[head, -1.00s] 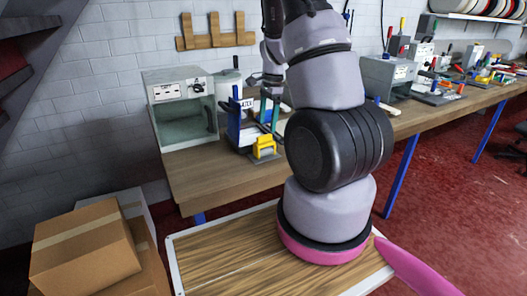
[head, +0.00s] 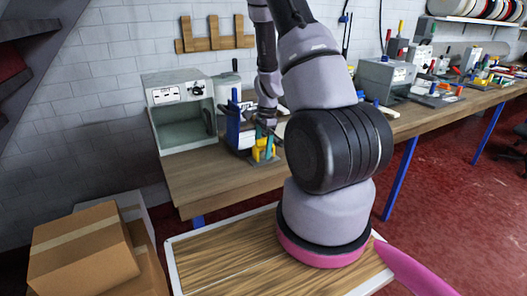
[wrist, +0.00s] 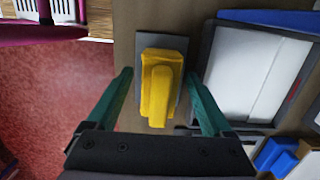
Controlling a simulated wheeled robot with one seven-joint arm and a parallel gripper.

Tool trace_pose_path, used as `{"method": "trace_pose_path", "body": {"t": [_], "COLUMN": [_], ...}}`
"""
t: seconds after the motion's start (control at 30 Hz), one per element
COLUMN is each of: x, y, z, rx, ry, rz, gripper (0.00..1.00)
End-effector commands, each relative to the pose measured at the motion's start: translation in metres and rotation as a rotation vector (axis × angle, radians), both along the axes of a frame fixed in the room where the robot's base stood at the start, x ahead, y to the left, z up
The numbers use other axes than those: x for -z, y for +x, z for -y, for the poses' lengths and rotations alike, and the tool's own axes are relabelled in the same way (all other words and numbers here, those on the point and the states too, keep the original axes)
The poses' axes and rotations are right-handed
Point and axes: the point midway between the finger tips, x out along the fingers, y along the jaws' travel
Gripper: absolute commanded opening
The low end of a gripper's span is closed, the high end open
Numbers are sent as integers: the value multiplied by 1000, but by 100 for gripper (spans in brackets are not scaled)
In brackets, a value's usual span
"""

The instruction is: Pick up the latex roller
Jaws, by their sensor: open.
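The latex roller appears to be the yellow piece with a raised rounded handle (wrist: 160,85), on a small grey plate (wrist: 182,44) on the workbench. In the head view the yellow piece (head: 262,152) is near the bench's front edge, partly covered by my fingers. My gripper (wrist: 158,82) is open, its two teal fingers on either side of the yellow piece with gaps on both sides. In the head view my gripper (head: 267,134) points down at it from above. I cannot tell how far down the fingers reach around it.
A blue and white container (head: 234,125) stands close beside the yellow piece. A grey open-front box machine (head: 181,112) stands left of it on the wooden bench (head: 205,178). Grey machines (head: 385,78) stand further right. Cardboard boxes (head: 82,250) are at lower left.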

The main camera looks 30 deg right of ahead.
Motion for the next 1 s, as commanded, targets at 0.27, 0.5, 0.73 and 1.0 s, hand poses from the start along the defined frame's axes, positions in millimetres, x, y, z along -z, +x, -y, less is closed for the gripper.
{"method": "trace_pose_path", "body": {"t": [0.27,0.5,0.73,1.0], "x": [0,-1,-20,-74], "y": [0,0,1,1], "z": [0,0,-1,0], "rx": [0,0,-3,-3], "ry": [0,0,-1,-1], "rz": [0,0,4,4], "gripper": [1,0,0,0]}}
